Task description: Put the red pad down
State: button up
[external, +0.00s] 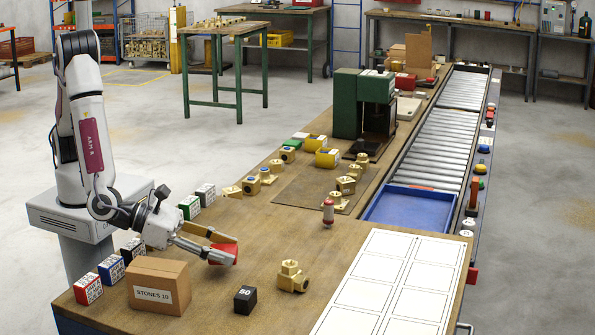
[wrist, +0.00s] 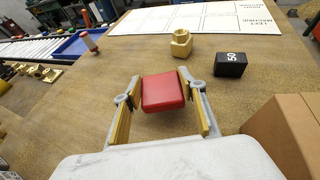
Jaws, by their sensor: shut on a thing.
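The red pad (wrist: 163,91) is held between the two fingers of my gripper (wrist: 160,104), seen in the wrist view. In the external view the red pad (external: 226,250) shows at the tips of my gripper (external: 222,249), low over the front part of the wooden bench (external: 222,300). My gripper is shut on the pad. I cannot tell whether the pad touches the bench top. Part of the pad is hidden by a finger in the external view.
A cardboard box (external: 158,285) labelled "STONES 10" stands to the left, with a black block (external: 245,299) and a brass fitting (external: 292,277) to the right. White marked sheet (external: 395,285) lies at right. Bare bench lies between.

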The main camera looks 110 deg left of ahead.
jog(key=shift+f, duration=1.6)
jog(key=shift+f, duration=0.1)
jog(key=o, duration=1.1)
jog(key=shift+o, duration=0.2)
jog(key=shift+v, duration=6.05)
jog(key=shift+w, duration=0.15)
